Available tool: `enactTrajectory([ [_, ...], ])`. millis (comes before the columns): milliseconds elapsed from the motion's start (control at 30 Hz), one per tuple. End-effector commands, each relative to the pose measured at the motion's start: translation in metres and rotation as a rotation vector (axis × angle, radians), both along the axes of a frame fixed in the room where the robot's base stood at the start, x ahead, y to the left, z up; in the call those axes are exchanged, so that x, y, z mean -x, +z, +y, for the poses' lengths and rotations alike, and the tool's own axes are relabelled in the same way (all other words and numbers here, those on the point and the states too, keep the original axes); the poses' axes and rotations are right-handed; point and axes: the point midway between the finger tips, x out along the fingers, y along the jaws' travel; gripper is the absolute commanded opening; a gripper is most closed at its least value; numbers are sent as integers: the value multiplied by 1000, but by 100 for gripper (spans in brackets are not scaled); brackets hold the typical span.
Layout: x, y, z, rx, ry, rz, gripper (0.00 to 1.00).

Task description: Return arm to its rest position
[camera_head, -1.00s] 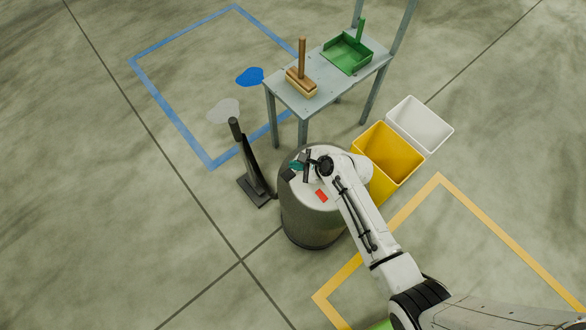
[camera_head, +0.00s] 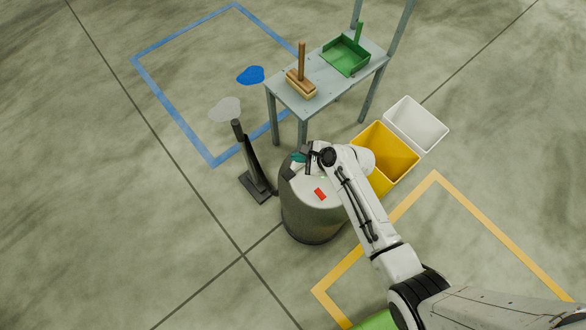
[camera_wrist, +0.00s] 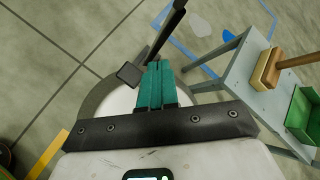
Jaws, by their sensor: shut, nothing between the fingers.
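My gripper (camera_head: 299,158) has teal fingers and is over the top of a grey drum, at the end of my white arm. In the wrist view the gripper (camera_wrist: 158,72) points its two fingers away from the camera, closed together with nothing between them. I cannot tell the exact gap between fingers and drum.
A black upright stand (camera_head: 254,165) is left of the drum. A grey table (camera_head: 325,92) behind holds a wooden brush (camera_head: 300,82) and green dustpan (camera_head: 346,58). Yellow (camera_head: 391,153) and white bins (camera_head: 416,125) are at right. Blue (camera_head: 252,75) and grey patches (camera_head: 226,109) mark the floor.

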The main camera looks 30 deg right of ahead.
Motion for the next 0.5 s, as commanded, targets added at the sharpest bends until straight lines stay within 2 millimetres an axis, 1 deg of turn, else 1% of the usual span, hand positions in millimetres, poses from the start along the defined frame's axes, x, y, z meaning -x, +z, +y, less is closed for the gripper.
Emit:
enactTrajectory([
  [467,0,0,0,0,1,0,0],
  [500,3,1,1,15,19,-3,0],
])
